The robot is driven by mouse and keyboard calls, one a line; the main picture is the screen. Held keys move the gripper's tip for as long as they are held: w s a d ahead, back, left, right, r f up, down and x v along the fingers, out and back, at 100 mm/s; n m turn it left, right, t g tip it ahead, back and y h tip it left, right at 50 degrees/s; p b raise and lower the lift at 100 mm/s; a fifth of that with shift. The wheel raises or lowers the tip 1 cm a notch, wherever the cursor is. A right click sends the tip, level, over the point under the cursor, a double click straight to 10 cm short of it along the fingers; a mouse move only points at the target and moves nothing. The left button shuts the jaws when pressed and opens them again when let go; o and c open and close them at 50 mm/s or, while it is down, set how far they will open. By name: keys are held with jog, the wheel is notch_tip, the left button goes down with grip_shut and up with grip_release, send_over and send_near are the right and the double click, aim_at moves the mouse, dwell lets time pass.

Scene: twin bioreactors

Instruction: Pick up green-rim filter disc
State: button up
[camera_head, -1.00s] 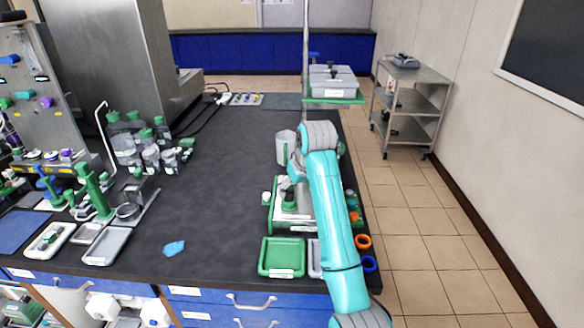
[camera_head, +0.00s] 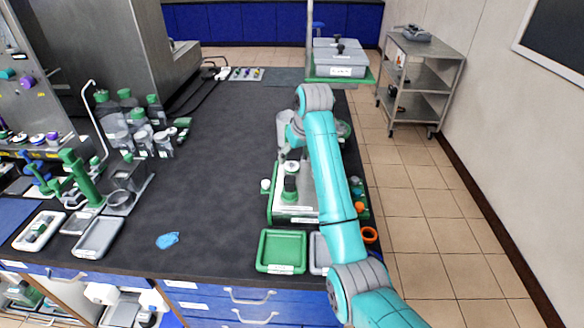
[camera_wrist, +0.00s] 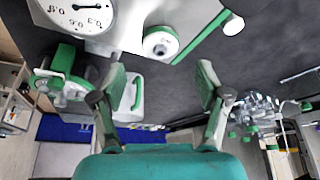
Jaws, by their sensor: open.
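I cannot pick out a green-rim filter disc for certain. Several small white discs with coloured parts sit in a row on the bench stand (camera_head: 37,139) at the far left of the head view, too small to tell their rims apart. In the wrist view, a white round cap with a dark centre (camera_wrist: 160,43) sits on a green-edged white base, beyond my fingers. My gripper (camera_wrist: 162,80) is open, with nothing between its green-padded fingers. In the head view it is mostly hidden by my own arm, above the green-edged station at the bench's right side.
A green tray (camera_head: 262,250) and a grey tray stand at the front right. Bottles (camera_head: 138,120) stand at the left. A blue piece (camera_head: 168,240) lies on the otherwise clear middle bench.

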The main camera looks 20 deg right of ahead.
aim_at(292, 165)
jog(key=x, duration=0.5)
jog(key=shift+s, duration=0.15)
jog(key=c, duration=0.8)
